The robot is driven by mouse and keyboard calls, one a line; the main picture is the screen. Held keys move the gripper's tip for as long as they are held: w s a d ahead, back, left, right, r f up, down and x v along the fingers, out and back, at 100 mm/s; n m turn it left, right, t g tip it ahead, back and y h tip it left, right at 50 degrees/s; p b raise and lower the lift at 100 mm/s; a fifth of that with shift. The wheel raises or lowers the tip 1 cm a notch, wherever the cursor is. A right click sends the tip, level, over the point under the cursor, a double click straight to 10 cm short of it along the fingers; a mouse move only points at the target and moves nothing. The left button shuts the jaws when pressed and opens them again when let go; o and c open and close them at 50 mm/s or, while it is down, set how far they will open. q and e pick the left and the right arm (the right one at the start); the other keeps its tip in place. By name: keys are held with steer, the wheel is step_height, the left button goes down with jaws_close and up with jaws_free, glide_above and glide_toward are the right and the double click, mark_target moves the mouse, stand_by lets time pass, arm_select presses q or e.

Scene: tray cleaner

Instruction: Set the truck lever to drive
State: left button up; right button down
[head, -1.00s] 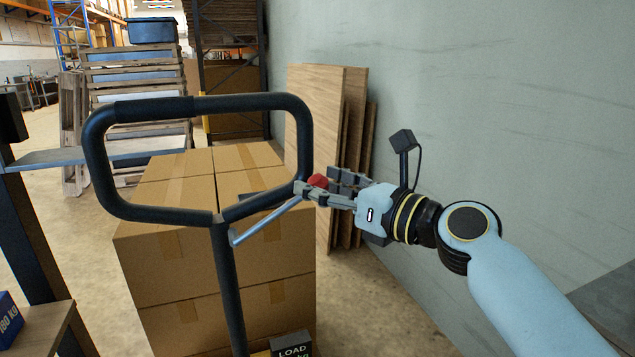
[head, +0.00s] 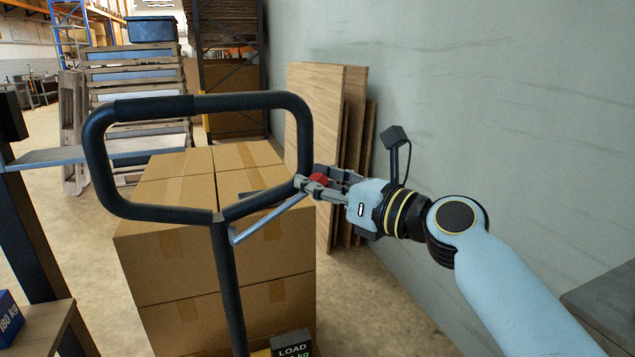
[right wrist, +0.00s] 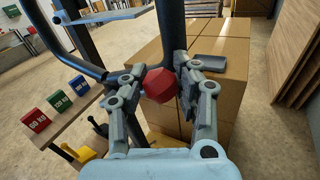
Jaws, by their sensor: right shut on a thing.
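The pallet truck's black loop handle (head: 200,104) stands upright in the middle left of the head view. A light blue lever (head: 270,219) runs from the handle's post up to the right and ends in a red knob (head: 319,180). My right gripper (head: 322,185) is shut on the red knob, just beside the handle's right side. In the right wrist view the red knob (right wrist: 159,86) sits between the two fingers, close to the black handle bar (right wrist: 171,30). My left gripper is not in view.
Stacked cardboard boxes (head: 165,255) stand behind the handle. A grey wall (head: 480,120) and leaning wooden boards (head: 315,110) are to the right. A bench with a blue weight block (head: 9,318) is at the lower left.

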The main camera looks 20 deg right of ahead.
steer(key=shift+f, duration=0.15)
steer(key=shift+d+f+m+b, duration=0.25)
steer(key=shift+f+m+b, duration=0.05)
steer(key=shift+f+b, duration=0.4)
step_height(320, 180, down, 6)
steer(key=d+m+t+b, duration=0.1)
steer(key=m+t+b, duration=0.1)
steer(key=m+b, duration=0.3)
steer(key=b, duration=0.4)
steer(key=shift+d+f+t, duration=0.25)
steer(key=shift+d+t, duration=0.1)
steer(key=shift+t, duration=0.05)
steer(key=c, duration=0.9)
jaws_free()
steer(key=shift+r, duration=0.15)
